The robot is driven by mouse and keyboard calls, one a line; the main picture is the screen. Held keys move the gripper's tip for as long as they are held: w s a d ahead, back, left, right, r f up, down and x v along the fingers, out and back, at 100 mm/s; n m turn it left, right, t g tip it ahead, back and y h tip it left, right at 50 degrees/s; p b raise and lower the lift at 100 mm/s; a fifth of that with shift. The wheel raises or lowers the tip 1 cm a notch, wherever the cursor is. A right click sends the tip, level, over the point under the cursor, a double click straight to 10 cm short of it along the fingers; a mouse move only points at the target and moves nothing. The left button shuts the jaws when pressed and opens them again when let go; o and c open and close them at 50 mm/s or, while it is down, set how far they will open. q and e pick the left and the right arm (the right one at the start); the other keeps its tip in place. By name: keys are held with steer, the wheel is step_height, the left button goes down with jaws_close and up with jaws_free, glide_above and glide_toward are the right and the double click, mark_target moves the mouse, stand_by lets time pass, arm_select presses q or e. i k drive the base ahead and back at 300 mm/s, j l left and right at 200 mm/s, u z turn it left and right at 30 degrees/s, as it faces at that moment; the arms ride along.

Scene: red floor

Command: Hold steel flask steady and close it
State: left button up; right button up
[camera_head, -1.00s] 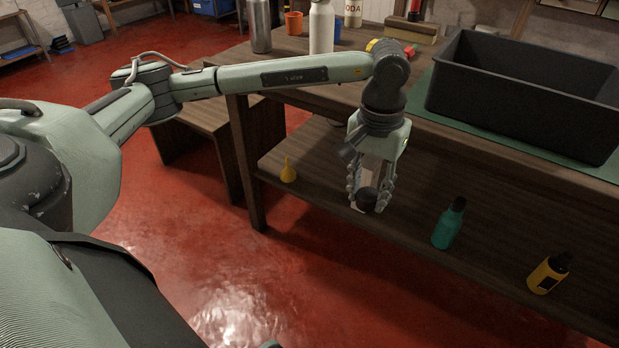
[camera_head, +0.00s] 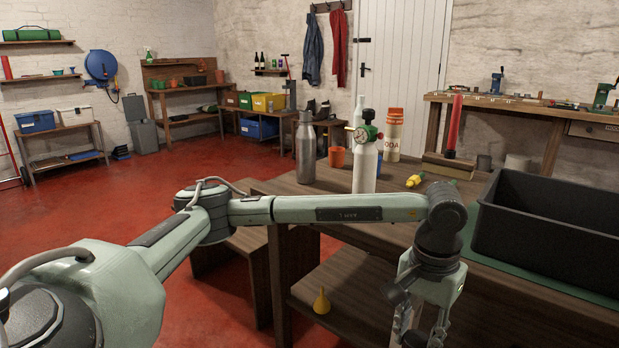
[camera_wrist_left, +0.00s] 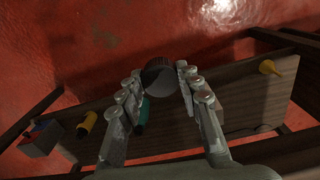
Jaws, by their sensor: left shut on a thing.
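The steel flask (camera_head: 305,148) stands upright on the wooden table, left of a white cylinder, in the head view. Its narrow top shows no cap that I can make out. My left gripper (camera_head: 421,338) hangs down beside the table's front edge, cut off by the bottom of the head view. In the left wrist view my left gripper (camera_wrist_left: 158,84) is shut on a dark round cap (camera_wrist_left: 160,74) with a ribbed edge. The gripper is in front of and below the flask, well apart from it. My right gripper is not in view.
A white cylinder (camera_head: 366,160) with a green valve and gauge stands beside the flask. A yellow funnel (camera_head: 322,302) stands on the lower shelf.

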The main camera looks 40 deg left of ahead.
mark_target(306, 138)
steer(key=j+u, duration=0.4)
steer(key=j, duration=0.45)
steer(key=j+u, duration=0.35)
steer(key=j, duration=0.5)
